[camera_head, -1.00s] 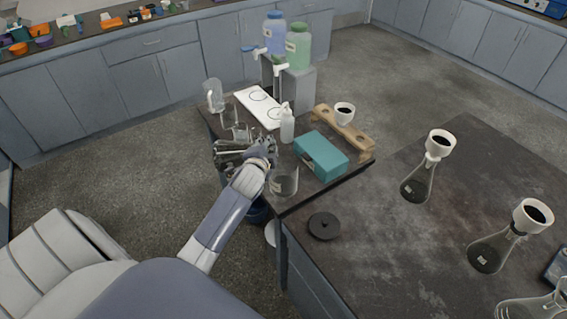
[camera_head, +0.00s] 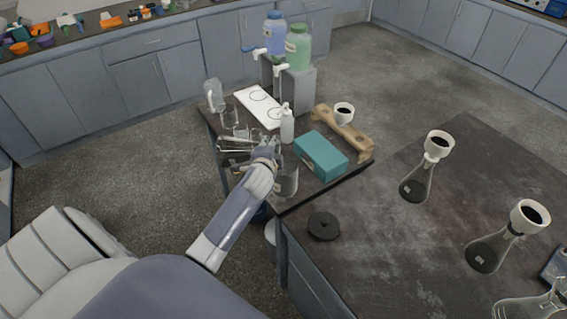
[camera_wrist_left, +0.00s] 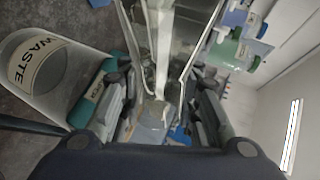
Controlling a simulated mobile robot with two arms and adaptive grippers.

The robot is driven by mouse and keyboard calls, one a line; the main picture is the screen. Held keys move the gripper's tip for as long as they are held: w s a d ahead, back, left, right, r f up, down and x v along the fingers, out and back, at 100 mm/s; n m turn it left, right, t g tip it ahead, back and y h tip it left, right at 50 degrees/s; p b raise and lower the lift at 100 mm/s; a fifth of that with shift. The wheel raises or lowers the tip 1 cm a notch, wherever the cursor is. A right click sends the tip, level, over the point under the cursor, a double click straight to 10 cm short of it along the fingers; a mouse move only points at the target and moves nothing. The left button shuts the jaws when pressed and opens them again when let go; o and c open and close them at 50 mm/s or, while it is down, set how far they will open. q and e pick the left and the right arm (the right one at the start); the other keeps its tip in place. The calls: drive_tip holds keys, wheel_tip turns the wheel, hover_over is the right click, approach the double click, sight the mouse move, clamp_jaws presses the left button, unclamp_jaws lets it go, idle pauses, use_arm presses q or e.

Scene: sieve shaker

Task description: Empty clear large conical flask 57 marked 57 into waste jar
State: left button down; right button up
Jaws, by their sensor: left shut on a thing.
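My left gripper (camera_head: 238,148) is above the far bench, shut on a clear glass vessel that looks like the conical flask (camera_wrist_left: 162,50). In the left wrist view the glass lies between the fingers; its number is not readable. In the head view the glass is hard to separate from the metal fingers. The waste jar (camera_head: 287,183) is a clear open jar on the near corner of the bench, partly behind my left wrist. In the left wrist view the jar (camera_wrist_left: 50,75) shows its WASTE label, beside the gripper at left. My right gripper is not in view.
A teal box (camera_head: 320,155), white squeeze bottle (camera_head: 287,127) and wooden rack (camera_head: 345,128) crowd the bench. A glass jug (camera_head: 213,95) stands at its far left. A black lid (camera_head: 323,226) lies on the near table. Flasks with funnels (camera_head: 416,182) stand at right.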

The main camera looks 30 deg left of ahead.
use_arm(q)
drive_tip(key=shift+w+d+r+m+g+y+p, duration=0.1)
drive_tip(key=shift+r+m+g+y+p, duration=0.1)
drive_tip(key=shift+m+y+p, duration=0.25)
drive_tip(key=shift+w+d+r+m+g+y+p, duration=0.1)
drive_tip(key=shift+r+m+y+p, duration=0.15)
drive_tip(key=shift+m+p, duration=0.35)
idle(2.7)
drive_tip(key=shift+f+m, duration=0.35)
drive_tip(key=shift+f, duration=0.05)
idle(0.7)
